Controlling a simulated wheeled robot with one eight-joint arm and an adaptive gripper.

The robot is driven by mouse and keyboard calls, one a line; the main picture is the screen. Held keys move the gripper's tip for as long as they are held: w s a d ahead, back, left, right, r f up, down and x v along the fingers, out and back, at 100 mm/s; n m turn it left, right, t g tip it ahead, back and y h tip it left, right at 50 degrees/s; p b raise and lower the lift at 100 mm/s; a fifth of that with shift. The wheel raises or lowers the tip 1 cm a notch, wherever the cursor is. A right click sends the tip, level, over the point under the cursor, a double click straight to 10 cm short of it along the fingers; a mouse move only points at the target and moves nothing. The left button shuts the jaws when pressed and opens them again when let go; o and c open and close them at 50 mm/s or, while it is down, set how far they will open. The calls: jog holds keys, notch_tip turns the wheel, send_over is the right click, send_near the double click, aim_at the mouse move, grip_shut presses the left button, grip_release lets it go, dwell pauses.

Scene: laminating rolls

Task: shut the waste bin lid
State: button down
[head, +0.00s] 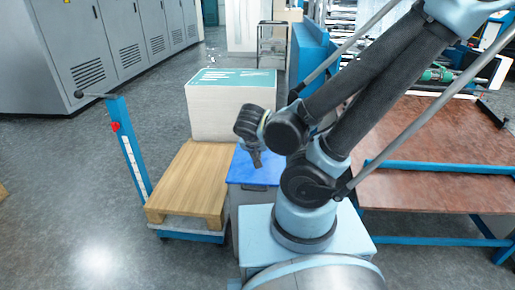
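The grey waste bin (247,196) stands in front of my base, just right of the wooden pallet. Its blue lid (244,172) shows as a flat blue surface over the top of the bin. No opening into the bin shows, but I cannot tell whether the lid lies fully down. My arm hides the bin's right part. My gripper (256,160) hangs in front of the lid's far part in the picture, pointing downward. It is small and dark, so I cannot tell if its fingers are open or whether it touches the lid.
A wooden pallet (190,183) on a blue pallet truck (131,150) stands left of the bin, with a large box (231,110) behind. A brown-topped table (430,150) with blue rails is at the right. Grey cabinets (110,50) line the back left. Floor at left is mostly clear.

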jog(key=shift+s+f, duration=0.15)
jog(key=shift+f, duration=0.15)
dwell(0.5)
jog(key=s+a+r, duration=0.1)
jog(key=s+r, duration=0.1)
jog(key=s, duration=0.6)
jog(key=shift+s+a+r, duration=0.2)
jog(key=shift+s+a, duration=0.15)
dwell(1.6)
jog(key=shift+d, duration=0.1)
jog(key=w+d+n+g, duration=0.1)
jog(key=w+d+g, duration=0.1)
jog(key=d, duration=0.5)
jog(key=w+d+n+g+y, duration=0.1)
jog(key=w+d+g, duration=0.1)
jog(key=d, duration=0.6)
jog(key=shift+r+g, duration=0.45)
jog(key=shift+g, duration=0.05)
dwell(0.5)
